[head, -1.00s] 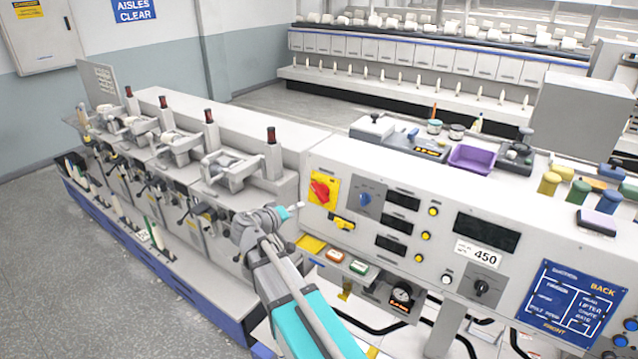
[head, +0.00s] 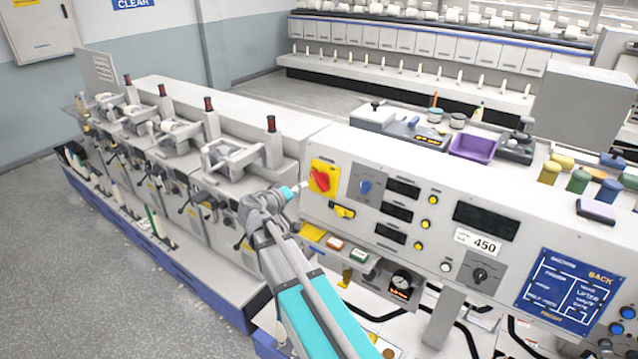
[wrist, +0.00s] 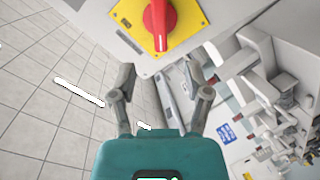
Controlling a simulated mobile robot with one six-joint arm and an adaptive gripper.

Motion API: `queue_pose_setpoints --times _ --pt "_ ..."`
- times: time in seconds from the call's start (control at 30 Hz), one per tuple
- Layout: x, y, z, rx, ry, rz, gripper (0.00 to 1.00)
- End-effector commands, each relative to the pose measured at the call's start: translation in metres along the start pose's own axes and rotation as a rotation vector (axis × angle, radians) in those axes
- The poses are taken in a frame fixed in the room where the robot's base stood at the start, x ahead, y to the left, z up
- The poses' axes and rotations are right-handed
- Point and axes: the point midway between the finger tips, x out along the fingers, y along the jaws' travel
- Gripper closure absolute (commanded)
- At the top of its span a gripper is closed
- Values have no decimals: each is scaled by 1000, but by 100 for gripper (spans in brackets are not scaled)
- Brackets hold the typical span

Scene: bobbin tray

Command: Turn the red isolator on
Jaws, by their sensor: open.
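The red isolator (head: 320,178) is a red rotary handle on a yellow square plate at the left end of the machine's control panel. In the wrist view the red handle (wrist: 158,22) shows at the top centre, pointing roughly along the picture's vertical on its yellow plate. My gripper (head: 292,192) is just left of the isolator in the head view, apart from the plate as far as I can tell. In the wrist view my gripper (wrist: 163,75) has its two fingers spread, with nothing between them, below the handle.
A blue selector knob (head: 365,186) sits right of the isolator, and a yellow switch (head: 342,211) is below it. Red and green buttons lie lower on a ledge. Winding heads with levers (head: 232,155) stand to the left. A purple tray (head: 473,147) rests on top.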

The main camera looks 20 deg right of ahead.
Motion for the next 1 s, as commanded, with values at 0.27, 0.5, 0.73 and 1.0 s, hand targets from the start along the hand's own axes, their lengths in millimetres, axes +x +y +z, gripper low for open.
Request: queue_pose_setpoints --times 0.27,0.5,0.73,1.0 --pt "43 -2 0 0 -2 2 37" --pt "79 -2 0 0 -2 1 37" --pt "103 -1 0 0 -1 1 37" --pt "111 0 0 0 -1 0 37"
